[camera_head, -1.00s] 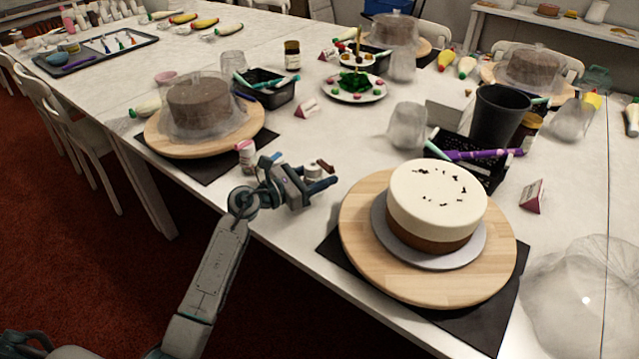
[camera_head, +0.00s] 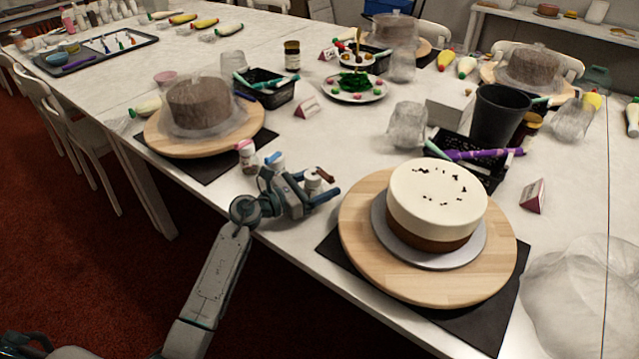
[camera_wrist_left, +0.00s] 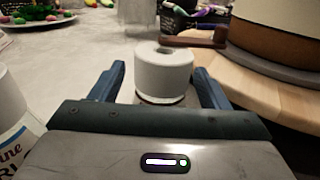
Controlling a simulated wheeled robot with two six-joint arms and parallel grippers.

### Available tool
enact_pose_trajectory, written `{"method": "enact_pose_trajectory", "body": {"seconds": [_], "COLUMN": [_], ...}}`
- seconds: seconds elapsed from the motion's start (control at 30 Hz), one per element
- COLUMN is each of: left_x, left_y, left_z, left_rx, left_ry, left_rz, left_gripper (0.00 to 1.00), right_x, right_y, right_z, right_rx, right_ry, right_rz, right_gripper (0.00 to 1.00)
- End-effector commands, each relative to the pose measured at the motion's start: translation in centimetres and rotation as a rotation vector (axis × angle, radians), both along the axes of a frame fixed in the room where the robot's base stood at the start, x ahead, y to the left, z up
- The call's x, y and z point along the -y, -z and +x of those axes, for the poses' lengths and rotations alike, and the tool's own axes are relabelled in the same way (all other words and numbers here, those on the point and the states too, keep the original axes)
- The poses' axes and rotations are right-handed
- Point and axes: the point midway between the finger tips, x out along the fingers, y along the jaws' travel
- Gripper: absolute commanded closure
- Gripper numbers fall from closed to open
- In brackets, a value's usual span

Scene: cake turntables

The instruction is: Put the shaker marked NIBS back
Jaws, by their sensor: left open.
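A white-topped shaker (camera_head: 312,182) stands near the table's front edge, left of the cake. It also shows in the left wrist view (camera_wrist_left: 164,74), where its round top has a small dark hole. My left gripper (camera_head: 322,188) is open, with one finger on each side of this shaker; the fingers show apart from it in the wrist view (camera_wrist_left: 160,76). A pink-capped shaker (camera_head: 247,157) and a blue-capped shaker (camera_head: 274,160) stand left of it. No NIBS marking is readable. My right gripper is not in view.
A cream-topped cake (camera_head: 435,205) with dark bits sits on a wooden turntable (camera_head: 365,245) close on the right. A small brown bar (camera_wrist_left: 195,39) shows just behind the shaker top. A lettered container (camera_wrist_left: 14,125) stands close left of my gripper. A wrapped cake (camera_head: 197,103) stands farther left.

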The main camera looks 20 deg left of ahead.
Motion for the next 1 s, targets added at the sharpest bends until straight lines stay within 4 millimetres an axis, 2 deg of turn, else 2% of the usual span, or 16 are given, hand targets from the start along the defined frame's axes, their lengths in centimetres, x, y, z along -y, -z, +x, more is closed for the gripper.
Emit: {"method": "enact_pose_trajectory", "body": {"seconds": [0.13, 0.2, 0.27, 0.33, 0.63, 0.8, 1.0], "left_x": [0.0, -0.7, -1.4, -2.5, -6.4, -7.6, -8.1], "left_y": [-0.3, 0.0, 0.1, 0.1, 0.1, 0.0, -0.1], "left_z": [0.0, -0.7, -1.5, -2.7, -7.0, -8.3, -8.9], "left_rx": [0.0, -0.001, -0.001, -0.002, -0.002, 0.0, -0.001], "left_ry": [0.0, -0.001, -0.001, 0.0, 0.001, 0.0, 0.0], "left_rz": [0.0, 0.003, 0.005, 0.006, 0.006, 0.003, 0.001], "left_gripper": [0.31, 0.31, 0.31, 0.31, 0.31, 0.31, 0.31], "right_x": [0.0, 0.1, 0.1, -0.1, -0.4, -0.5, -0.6], "right_y": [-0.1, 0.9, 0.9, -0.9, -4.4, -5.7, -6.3], "right_z": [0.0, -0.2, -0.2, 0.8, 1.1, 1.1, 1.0], "right_rx": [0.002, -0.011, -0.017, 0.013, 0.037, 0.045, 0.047], "right_ry": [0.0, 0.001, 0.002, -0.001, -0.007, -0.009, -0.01], "right_rz": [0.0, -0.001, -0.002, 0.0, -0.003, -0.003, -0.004], "right_gripper": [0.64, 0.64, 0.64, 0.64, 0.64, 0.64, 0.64]}}
